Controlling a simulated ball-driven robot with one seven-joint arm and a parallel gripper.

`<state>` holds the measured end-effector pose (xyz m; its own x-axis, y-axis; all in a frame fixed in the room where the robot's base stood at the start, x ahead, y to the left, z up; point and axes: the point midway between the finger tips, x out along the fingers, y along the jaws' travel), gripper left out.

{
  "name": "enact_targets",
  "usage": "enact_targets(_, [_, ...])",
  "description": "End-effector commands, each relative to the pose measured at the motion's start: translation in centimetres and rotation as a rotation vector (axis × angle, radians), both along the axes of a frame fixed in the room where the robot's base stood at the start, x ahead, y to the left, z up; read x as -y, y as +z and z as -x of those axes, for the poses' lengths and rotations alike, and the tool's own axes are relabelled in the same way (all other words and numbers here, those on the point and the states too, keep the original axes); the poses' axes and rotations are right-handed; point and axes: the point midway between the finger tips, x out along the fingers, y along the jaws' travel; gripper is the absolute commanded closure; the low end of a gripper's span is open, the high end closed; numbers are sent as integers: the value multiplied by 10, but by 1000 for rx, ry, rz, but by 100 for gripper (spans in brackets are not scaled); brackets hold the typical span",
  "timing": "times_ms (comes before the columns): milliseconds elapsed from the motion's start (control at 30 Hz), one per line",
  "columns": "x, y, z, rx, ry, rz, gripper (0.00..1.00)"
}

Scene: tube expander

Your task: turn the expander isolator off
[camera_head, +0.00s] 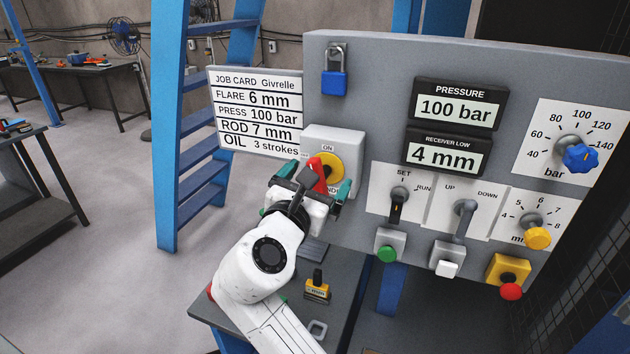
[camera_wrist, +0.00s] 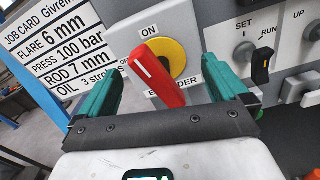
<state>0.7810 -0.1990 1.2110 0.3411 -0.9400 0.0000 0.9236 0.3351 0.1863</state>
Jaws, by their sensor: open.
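The expander isolator (camera_head: 340,158) is a pale box with a yellow disc, marked ON at the top. Its red handle (camera_head: 319,178) has a white mark at its upper end. In the wrist view the red handle (camera_wrist: 158,78) leans with its marked end up and left; I cannot tell its exact setting. An OFF label, partly hidden by the handle, is on the left, and a partly covered EXPANDER label is below. My gripper (camera_head: 314,180) is open in front of the isolator. Its teal fingers (camera_wrist: 157,72) stand either side of the handle, with gaps on both sides.
The job card (camera_head: 256,112) is close on the left. The SET/RUN switch (camera_head: 398,205) and the up/down lever (camera_head: 464,218) are to the right. A blue padlock (camera_head: 334,82) hangs above. A small table (camera_head: 340,285) with a yellow-black block (camera_head: 317,289) is below.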

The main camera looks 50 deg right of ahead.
Motion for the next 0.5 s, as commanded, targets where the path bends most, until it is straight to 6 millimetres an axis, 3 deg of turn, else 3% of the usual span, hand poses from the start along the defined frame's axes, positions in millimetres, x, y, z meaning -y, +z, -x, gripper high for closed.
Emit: enact_targets(500, [-41,2,14,-2,3,0,0])
